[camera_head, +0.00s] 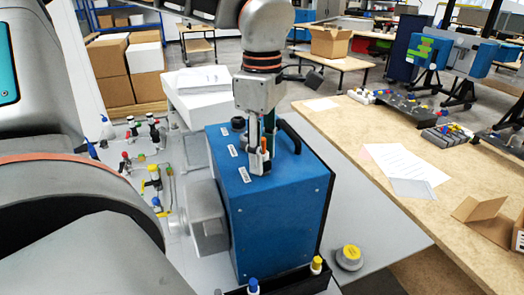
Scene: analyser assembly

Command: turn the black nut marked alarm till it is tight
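A blue analyser box (285,210) stands on the grey bench, with a black handle (291,137) on top. Three small white labels (244,174) run along its top; their print is too small to read. One black nut (238,123) shows at the far end of the label row. My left gripper (261,166) points straight down over the box top, with its fingertips at or just above the surface, right of the nearer labels. Its fingers look close together, and whatever is between or beneath them is hidden. I cannot tell which nut is marked alarm. My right gripper is out of view.
Fittings with coloured caps (152,180) crowd the bench left of the box. A black tray (290,283) with blue and yellow capped pieces lies in front. A round yellow-topped piece (349,257) sits to the right. A wooden table (345,135) holds papers and parts.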

